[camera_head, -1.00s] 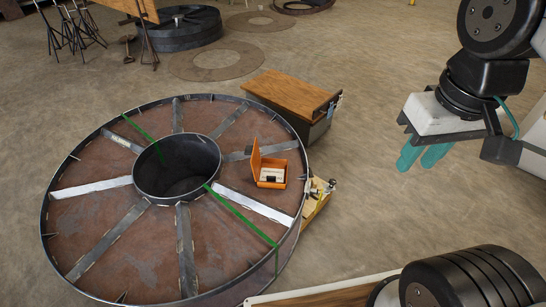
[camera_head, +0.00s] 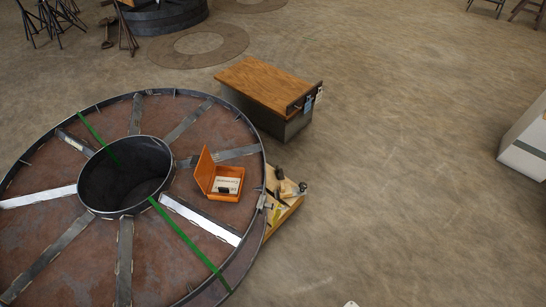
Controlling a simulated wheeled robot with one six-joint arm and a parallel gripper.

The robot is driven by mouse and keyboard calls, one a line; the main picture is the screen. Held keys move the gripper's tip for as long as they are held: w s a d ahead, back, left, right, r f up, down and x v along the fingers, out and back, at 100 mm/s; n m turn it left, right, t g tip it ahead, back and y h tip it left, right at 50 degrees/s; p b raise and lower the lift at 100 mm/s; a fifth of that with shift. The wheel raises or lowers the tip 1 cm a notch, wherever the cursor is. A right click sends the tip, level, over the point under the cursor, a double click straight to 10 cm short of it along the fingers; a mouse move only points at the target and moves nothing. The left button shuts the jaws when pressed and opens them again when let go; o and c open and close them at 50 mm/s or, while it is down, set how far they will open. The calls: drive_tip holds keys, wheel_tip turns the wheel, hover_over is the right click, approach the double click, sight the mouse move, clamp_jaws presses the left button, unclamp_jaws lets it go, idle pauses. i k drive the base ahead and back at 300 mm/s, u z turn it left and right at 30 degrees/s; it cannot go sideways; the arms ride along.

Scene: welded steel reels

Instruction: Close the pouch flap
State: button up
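An orange pouch (camera_head: 227,194), shaped like a shallow open box, sits on the right part of the steel reel's face between two radial bars. Its flap (camera_head: 206,171) stands up at the left side, open. Inside lie a pale paper or card and a small dark item, too small to make out. My gripper is not in view, so its state and distance from the pouch do not show.
The large steel reel (camera_head: 68,250) has a raised rim, radial bars, green straps and a deep central hole (camera_head: 126,175). A wood-topped cabinet (camera_head: 268,86) stands behind it. A small tool-laden wooden board (camera_head: 283,215) adjoins its right rim. Floor at right is clear up to a white cabinet (camera_head: 526,143).

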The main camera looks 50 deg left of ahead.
sight(204, 164)
drive_tip(key=z, duration=0.3)
drive_tip(key=k, duration=2.25)
drive_tip(key=u, duration=1.05)
drive_tip(key=k, duration=0.45)
drive_tip(key=z, duration=1)
drive_tip(key=i, duration=1.45)
drive_tip(key=u, duration=1.1)
drive_tip(key=i, duration=0.75)
drive_tip(key=u, duration=0.85)
